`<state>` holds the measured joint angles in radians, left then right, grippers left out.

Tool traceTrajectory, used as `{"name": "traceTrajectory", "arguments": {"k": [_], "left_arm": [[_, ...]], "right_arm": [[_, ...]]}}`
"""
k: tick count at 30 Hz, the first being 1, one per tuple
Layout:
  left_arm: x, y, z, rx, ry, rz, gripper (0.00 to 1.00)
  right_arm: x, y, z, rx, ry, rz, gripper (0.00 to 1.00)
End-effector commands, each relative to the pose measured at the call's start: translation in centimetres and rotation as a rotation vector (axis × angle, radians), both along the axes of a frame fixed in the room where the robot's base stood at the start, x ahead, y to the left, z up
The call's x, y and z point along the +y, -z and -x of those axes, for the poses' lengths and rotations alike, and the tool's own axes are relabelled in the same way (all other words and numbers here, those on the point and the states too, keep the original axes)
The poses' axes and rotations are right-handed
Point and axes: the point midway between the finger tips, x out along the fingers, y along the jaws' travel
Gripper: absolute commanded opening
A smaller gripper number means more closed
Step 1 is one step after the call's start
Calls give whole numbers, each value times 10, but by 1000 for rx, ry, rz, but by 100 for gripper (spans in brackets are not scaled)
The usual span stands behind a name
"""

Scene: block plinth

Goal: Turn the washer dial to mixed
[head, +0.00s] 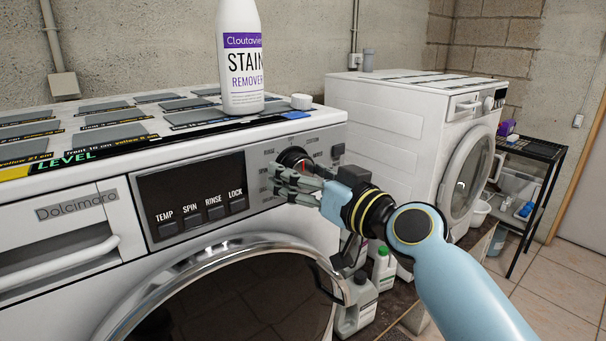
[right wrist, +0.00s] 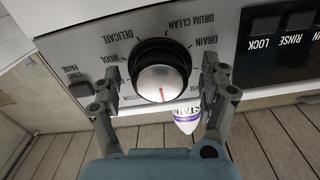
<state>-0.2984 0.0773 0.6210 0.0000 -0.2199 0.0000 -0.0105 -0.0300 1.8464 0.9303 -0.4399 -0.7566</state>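The washer dial (right wrist: 160,78) is a round knob with a black rim, a silver face and a red mark. In the right wrist view the mark points toward the bottom of the picture. Upside-down labels around it include WOOL, DELICATE, DRUM CLEAN and DRAIN; I cannot make out "mixed". In the head view the dial (head: 292,156) is partly covered by my right gripper (head: 285,182). My right gripper, also in the right wrist view (right wrist: 161,92), is open, a finger on each side of the dial with small visible gaps. My left gripper is not in view.
The front washer (head: 90,205) has a round door below the panel. A stain remover bottle (head: 240,60) stands on its top. A start/pause button (right wrist: 81,89) is close to the dial. Jugs (head: 357,305) stand beside the washer. A second washer (head: 385,125) is behind.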

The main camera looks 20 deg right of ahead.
Motion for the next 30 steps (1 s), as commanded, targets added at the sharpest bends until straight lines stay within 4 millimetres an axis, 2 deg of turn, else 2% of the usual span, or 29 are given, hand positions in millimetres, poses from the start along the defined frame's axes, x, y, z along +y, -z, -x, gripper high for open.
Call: {"name": "traceTrajectory", "arguments": {"k": [2,13,22,30], "left_arm": [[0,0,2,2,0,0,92],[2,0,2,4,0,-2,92],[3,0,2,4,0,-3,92],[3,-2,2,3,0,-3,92]], "right_arm": [[0,0,0,0,0,0,69],[0,0,0,0,0,0,21],[0,0,0,13,0,-36,21],[0,-1,1,68,1,-187,21]]}}
